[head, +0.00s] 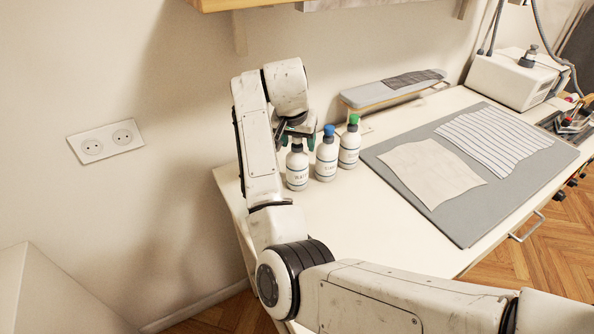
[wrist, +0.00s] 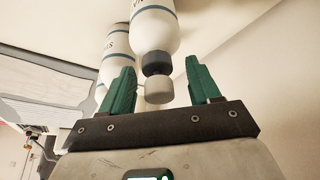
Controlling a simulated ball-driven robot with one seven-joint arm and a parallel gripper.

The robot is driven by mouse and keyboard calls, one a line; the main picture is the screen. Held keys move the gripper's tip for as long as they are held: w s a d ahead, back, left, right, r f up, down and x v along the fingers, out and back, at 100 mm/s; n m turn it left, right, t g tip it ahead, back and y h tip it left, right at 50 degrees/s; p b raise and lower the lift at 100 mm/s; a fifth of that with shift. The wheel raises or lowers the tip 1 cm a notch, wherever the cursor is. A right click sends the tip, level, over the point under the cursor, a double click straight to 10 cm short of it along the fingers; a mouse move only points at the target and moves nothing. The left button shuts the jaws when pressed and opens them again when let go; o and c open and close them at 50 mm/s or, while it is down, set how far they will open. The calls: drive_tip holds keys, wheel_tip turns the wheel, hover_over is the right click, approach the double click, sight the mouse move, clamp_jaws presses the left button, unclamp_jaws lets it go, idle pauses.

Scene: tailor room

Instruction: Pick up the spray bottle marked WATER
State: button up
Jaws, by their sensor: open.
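Three white bottles stand upright in a row on the table. The left one, the spray bottle marked WATER (head: 297,172), has a small label that seems to read WATER, and its top is partly hidden by my gripper (head: 297,133). In the wrist view this bottle (wrist: 154,30) shows a dark collar and a pale cap. My gripper (wrist: 162,82) is open, with one green finger on each side of the cap. Both fingers look apart from the cap. The middle bottle (head: 326,160) has a blue top; the right bottle (head: 349,148) has a green top.
The neighbouring bottle (wrist: 116,45) is close on the left in the wrist view. A small ironing board (head: 392,90) stands behind the bottles. A grey mat (head: 455,225) with fabric pieces lies to the right. The wall (head: 190,200) is close behind my arm.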

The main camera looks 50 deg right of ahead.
clamp_jaws()
idle(0.5)
drive_tip(key=shift+r, duration=0.1)
